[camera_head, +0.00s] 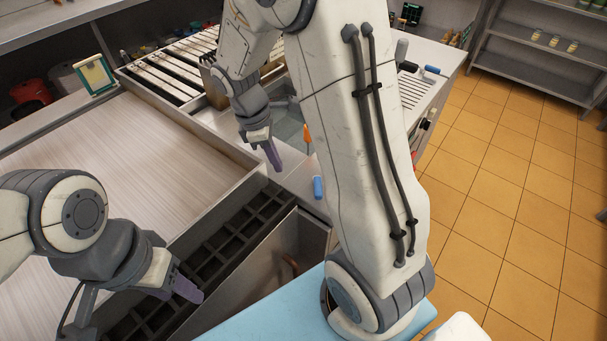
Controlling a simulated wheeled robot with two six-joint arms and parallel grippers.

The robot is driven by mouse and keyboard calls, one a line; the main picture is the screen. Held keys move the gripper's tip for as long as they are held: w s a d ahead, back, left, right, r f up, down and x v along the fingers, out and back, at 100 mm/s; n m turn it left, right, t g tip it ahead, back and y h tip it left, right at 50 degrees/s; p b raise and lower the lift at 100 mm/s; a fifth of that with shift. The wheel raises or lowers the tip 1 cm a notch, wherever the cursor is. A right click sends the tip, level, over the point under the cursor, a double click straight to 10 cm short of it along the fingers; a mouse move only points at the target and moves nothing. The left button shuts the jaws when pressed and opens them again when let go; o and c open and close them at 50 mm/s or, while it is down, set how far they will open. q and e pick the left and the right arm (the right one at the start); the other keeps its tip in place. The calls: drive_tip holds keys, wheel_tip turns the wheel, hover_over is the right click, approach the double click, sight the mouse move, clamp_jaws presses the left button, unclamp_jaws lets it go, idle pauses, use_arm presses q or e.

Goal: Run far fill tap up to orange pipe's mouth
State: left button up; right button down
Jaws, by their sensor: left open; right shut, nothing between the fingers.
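No fill tap can be made out for certain. A small upright orange piece (307,136) stands beside the sunken basin, close to my large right arm link; I cannot tell whether it is the orange pipe. A brownish curved piece (290,265) shows dimly inside the open metal bin, too dark to identify. My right gripper (273,156) is shut and empty, pointing down over the counter's edge by the basin, left of the orange piece and apart from it. My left gripper (186,289) is open and empty over the dark divided rack at lower left. My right arm hides part of the counter.
A dark divided rack (205,240) and a metal bin (322,235) are in front. A blue-handled item (318,187) lies near my arm. Tiled floor (510,190) is clear on the right.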

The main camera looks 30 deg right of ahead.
sight(315, 189)
drive_tip(key=x, duration=1)
drive_tip(key=shift+d+f+p, duration=0.1)
drive_tip(key=shift+d+p, duration=0.2)
drive_tip(key=shift+d, duration=0.05)
drive_tip(key=shift+s+d+p, duration=0.25)
drive_tip(key=shift+s+d, duration=0.05)
drive_tip(key=shift+d, duration=0.3)
drive_tip(key=shift+s+d+p, duration=0.2)
drive_tip(key=shift+s+d, duration=0.1)
drive_tip(key=shift+d, duration=0.25)
drive_tip(key=shift+s+d, duration=0.35)
drive_tip(key=shift+d, duration=0.25)
drive_tip(key=shift+s+d+n, duration=0.25)
drive_tip(key=shift+d+n, duration=0.05)
drive_tip(key=shift+n, duration=0.1)
drive_tip(key=shift+s+d, duration=0.4)
drive_tip(key=shift+a, duration=0.1)
